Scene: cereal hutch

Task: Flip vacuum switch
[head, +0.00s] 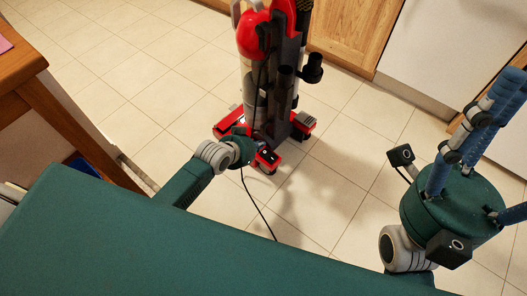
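A red and dark grey upright vacuum (274,65) stands on the tiled floor at the top middle, its red base parts resting on the floor. My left gripper (246,143) is down at the vacuum's base, beside this red part. Its fingers are small and mostly hidden, and contact is unclear. My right gripper (495,155) is at the right, away from the vacuum, its blue fingers spread and empty, partly outside the picture.
A black cord (256,203) runs along the floor from near the vacuum's base. A wooden table (65,115) stands at the left. Wooden cabinets (345,32) and a white appliance front (440,50) line the back.

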